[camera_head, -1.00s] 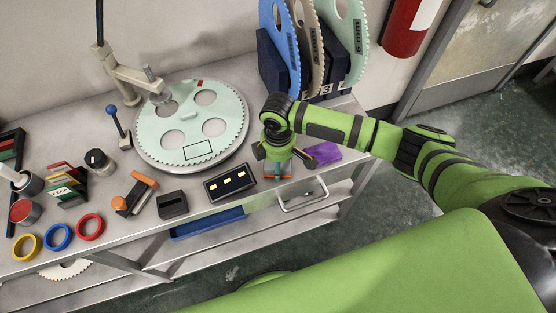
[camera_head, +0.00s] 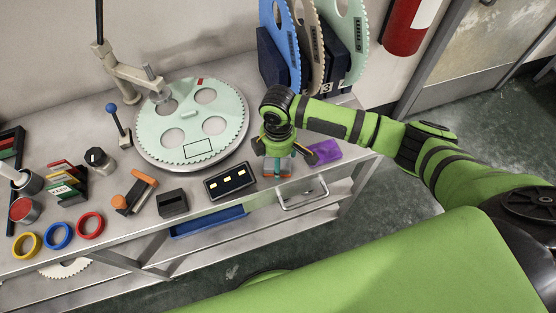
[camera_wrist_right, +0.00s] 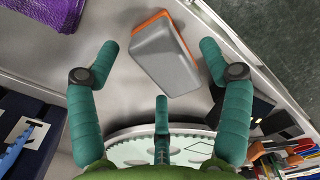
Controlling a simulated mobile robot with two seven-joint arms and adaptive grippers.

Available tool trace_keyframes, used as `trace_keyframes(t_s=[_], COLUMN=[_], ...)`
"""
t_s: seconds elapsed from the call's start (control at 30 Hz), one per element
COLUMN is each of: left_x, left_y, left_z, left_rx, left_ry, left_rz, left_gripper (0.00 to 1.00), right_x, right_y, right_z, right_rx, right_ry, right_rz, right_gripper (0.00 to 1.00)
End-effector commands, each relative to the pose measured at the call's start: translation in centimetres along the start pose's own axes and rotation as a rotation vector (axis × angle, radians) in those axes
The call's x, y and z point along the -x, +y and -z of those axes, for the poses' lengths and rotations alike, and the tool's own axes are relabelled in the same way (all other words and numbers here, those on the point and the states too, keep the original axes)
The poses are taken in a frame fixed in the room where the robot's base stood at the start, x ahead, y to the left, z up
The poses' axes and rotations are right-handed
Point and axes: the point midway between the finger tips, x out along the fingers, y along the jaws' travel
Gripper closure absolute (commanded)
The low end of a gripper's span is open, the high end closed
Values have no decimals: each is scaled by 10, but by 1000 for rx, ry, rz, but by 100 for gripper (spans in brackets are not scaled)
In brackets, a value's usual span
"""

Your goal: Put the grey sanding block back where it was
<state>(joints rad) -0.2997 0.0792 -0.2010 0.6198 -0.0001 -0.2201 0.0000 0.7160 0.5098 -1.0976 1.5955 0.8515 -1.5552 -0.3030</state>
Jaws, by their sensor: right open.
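The grey sanding block (camera_head: 277,169), with an orange layer, lies near the bench's front edge, between the dark panel with yellow marks and the purple cloth. In the right wrist view the block (camera_wrist_right: 168,62) shows its grey face and orange edge. My right gripper (camera_head: 284,153) is above the block in the head view and partly hides it. In the right wrist view the spread teal fingers of my right gripper (camera_wrist_right: 160,49) lie around the block with clear gaps, holding nothing. My left gripper is out of view.
A purple cloth (camera_head: 322,152) lies just right of the block. The panel with yellow marks (camera_head: 230,183) is to its left. A large toothed disc plate (camera_head: 224,128) stands behind, and upright toothed discs (camera_head: 351,45) are in a rack at the back. A metal handle (camera_head: 303,198) is below the bench edge.

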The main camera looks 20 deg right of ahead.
Motion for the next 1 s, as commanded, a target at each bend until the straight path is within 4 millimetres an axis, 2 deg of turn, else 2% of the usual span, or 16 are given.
trace_keyframes(t_s=[0.3,0.5,0.67,1.0], left_x=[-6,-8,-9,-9], left_y=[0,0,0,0], left_z=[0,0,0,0], left_rx=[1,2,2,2], left_ry=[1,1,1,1], left_rz=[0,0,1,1], left_gripper=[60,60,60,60], right_x=[69,97,105,105], right_y=[1,0,0,0], right_z=[1,1,0,0], right_rx=[2,0,0,0], right_ry=[3,2,1,1], right_rz=[-4,-1,-1,0], right_gripper=[21,21,21,21])
